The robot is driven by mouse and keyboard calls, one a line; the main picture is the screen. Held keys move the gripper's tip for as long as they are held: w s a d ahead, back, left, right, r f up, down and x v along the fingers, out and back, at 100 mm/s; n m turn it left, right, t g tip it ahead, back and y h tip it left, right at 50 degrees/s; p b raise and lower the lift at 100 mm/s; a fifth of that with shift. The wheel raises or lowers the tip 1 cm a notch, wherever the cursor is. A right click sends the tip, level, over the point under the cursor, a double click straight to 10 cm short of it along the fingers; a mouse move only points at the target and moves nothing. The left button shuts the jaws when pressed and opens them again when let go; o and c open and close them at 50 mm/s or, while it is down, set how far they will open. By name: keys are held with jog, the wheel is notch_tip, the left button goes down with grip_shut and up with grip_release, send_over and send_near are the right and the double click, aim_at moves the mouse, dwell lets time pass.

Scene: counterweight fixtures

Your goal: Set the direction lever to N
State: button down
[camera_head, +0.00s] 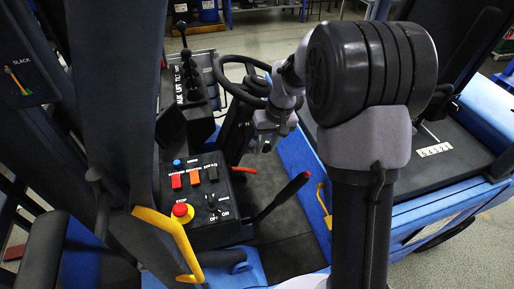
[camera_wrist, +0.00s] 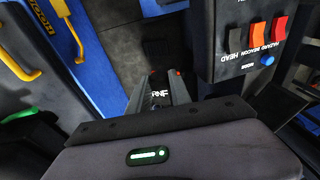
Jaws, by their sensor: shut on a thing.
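My gripper (camera_head: 268,128) is low beside the steering wheel (camera_head: 243,78) in the head view. In the wrist view my gripper (camera_wrist: 159,84) has its two grey fingers closed on a small dark part, which I take to be the direction lever. White letters R, N and F (camera_wrist: 158,93) show between the fingers. Small red spots show near both fingertips. The lever is mostly hidden by the fingers, and I cannot tell which letter it stands at.
The switch console (camera_head: 203,190) with coloured rockers and a red stop button (camera_head: 182,211) is left of my gripper. A red-tipped handbrake-like lever (camera_head: 283,195) stands below it. A yellow handle (camera_wrist: 20,50) is at the wrist view's left. Dark floor lies beneath.

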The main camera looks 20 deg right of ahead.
jog(key=c, duration=1.2)
grip_release()
jog(key=shift+o, duration=0.2)
jog(key=shift+r, duration=0.1)
jog(key=p+v, duration=0.2)
jog(key=v, duration=1.5)
jog(key=shift+r+p, duration=0.2)
jog(key=shift+p, duration=0.2)
